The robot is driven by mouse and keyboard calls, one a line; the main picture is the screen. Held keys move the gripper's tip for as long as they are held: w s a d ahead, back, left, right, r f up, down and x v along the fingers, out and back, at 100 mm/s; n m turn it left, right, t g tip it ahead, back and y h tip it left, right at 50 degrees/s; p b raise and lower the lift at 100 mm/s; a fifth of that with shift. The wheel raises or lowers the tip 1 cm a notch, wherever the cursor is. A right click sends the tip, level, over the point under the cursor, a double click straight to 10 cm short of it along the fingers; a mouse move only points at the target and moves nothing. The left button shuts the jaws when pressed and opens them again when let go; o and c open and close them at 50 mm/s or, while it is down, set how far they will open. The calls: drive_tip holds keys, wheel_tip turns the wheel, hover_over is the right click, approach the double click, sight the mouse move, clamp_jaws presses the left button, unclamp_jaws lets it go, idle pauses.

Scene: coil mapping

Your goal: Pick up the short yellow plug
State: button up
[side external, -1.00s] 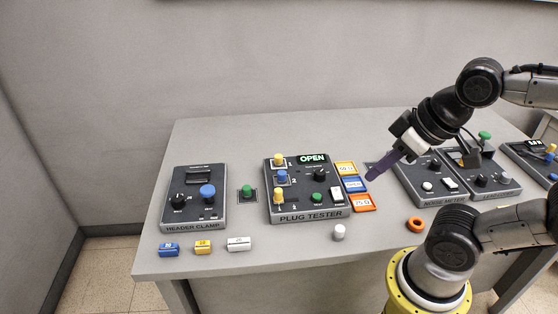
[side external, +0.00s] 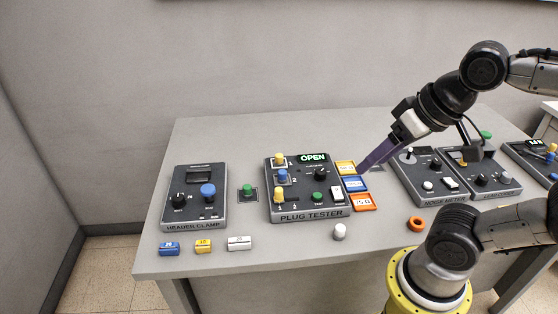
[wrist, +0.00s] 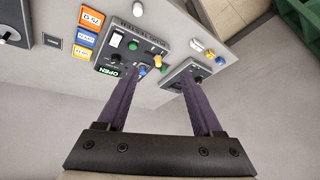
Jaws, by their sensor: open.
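Two yellow plugs stand on the plug tester (side external: 312,216). The shorter-looking yellow plug (side external: 279,159) is at the tester's back left, behind a blue plug (side external: 283,176). The taller-looking yellow plug (side external: 279,196) is at its front left. My gripper (side external: 362,169) is open and empty, its long purple fingers above the coloured tags at the tester's right side, apart from both yellow plugs. In the wrist view, my gripper (wrist: 161,80) has its fingers spread, with the tester beyond and the blue plug (wrist: 143,71) near the left fingertip. The yellow plugs are small there.
Blue, yellow (side external: 203,246) and white blocks lie along the front edge. A white cylinder (side external: 339,231) and orange ring (side external: 416,223) lie in front. The noise meter (side external: 436,198) stands right.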

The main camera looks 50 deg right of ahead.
drive_tip(key=w+r+m, duration=0.5)
drive_tip(key=w+r, duration=0.1)
drive_tip(key=w, duration=0.1)
drive_tip(key=m+g, duration=0.6)
drive_tip(key=m, duration=0.4)
hover_over(279, 155)
wheel_tip(279, 155, down, 16)
drive_tip(key=f, duration=0.6)
drive_tip(key=shift+d+f, duration=0.2)
drive_tip(key=shift+f, duration=0.1)
drive_tip(key=shift+a+f, duration=0.2)
drive_tip(key=shift+f, duration=3)
clamp_jaws()
